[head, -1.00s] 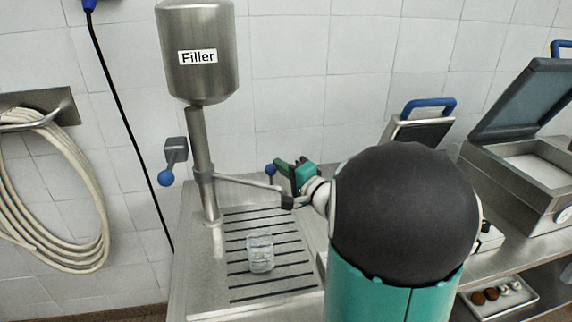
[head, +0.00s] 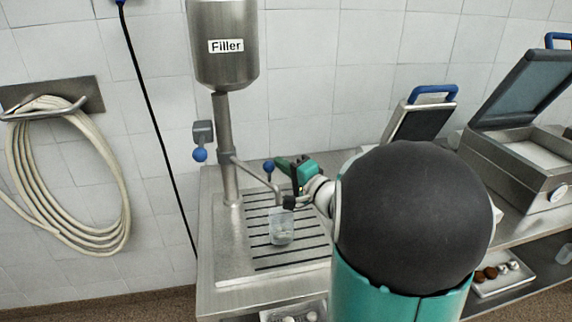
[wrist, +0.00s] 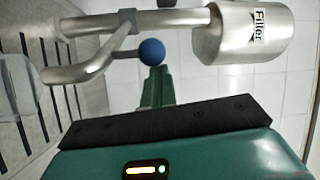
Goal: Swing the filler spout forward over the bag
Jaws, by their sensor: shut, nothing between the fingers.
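The filler spout (head: 257,174) is a bent metal tube that runs from a collar on the filler's post toward the front right. Its tip shows just above the bag's rim in the head view. In the wrist view the spout (wrist: 100,62) bends toward the clear bag (wrist: 14,84) at the left edge. The bag (head: 281,228) stands upright on the slatted drain tray. A blue ball knob (wrist: 152,52) is beside the spout. My gripper (wrist: 155,70) is shut and empty, its green fingertips close to the knob; contact is unclear. The gripper (head: 280,162) also shows in the head view.
The steel filler tank (head: 224,52) stands on its post (head: 227,130) behind the tray (head: 225,262). Another blue knob (head: 200,155) is left of the post. A hose (head: 65,175) hangs on the left wall. Open-lidded machines (head: 520,165) stand to the right.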

